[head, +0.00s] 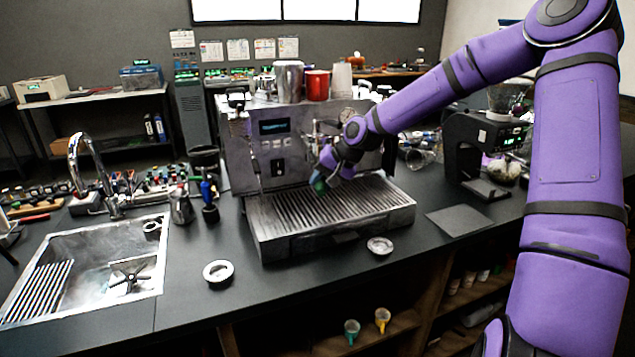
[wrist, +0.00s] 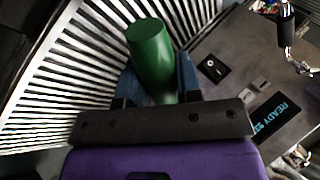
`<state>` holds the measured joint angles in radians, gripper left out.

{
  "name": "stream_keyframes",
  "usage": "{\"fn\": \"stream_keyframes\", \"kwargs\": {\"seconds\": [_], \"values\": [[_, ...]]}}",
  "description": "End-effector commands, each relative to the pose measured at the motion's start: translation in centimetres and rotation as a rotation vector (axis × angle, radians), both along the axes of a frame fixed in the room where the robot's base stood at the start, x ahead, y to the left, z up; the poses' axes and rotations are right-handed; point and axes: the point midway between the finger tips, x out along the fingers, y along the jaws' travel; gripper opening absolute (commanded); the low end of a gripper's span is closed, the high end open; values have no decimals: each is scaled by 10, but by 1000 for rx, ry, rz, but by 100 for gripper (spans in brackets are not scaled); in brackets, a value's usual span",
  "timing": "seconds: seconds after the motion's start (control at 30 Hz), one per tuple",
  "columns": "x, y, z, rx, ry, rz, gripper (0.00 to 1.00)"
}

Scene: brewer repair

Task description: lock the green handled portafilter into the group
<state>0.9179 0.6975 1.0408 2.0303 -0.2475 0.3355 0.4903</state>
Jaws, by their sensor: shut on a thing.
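The green handle (wrist: 151,52) of the portafilter is held in my gripper (wrist: 155,98), which is shut on it. In the head view the green handle (head: 319,184) shows as a small patch at my gripper (head: 325,172), in front of the espresso machine (head: 270,150) and above its drip tray. The portafilter's metal head is hidden, and so is the group, behind my wrist. I cannot tell whether the portafilter sits in the group.
The slatted drip tray (head: 330,215) lies just below my gripper. Two small round metal pieces (head: 218,271) (head: 380,245) rest on the counter in front. A grinder (head: 483,150) stands at the right. A sink (head: 95,268) is at the left.

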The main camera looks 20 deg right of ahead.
Motion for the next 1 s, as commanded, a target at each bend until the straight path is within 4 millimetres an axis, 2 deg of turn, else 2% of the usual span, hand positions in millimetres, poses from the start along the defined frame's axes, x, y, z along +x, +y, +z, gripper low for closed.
{"fn": "stream_keyframes", "kwargs": {"seconds": [1.0], "values": [[-8, -33, 1, 1, -2, 295, 0]]}}
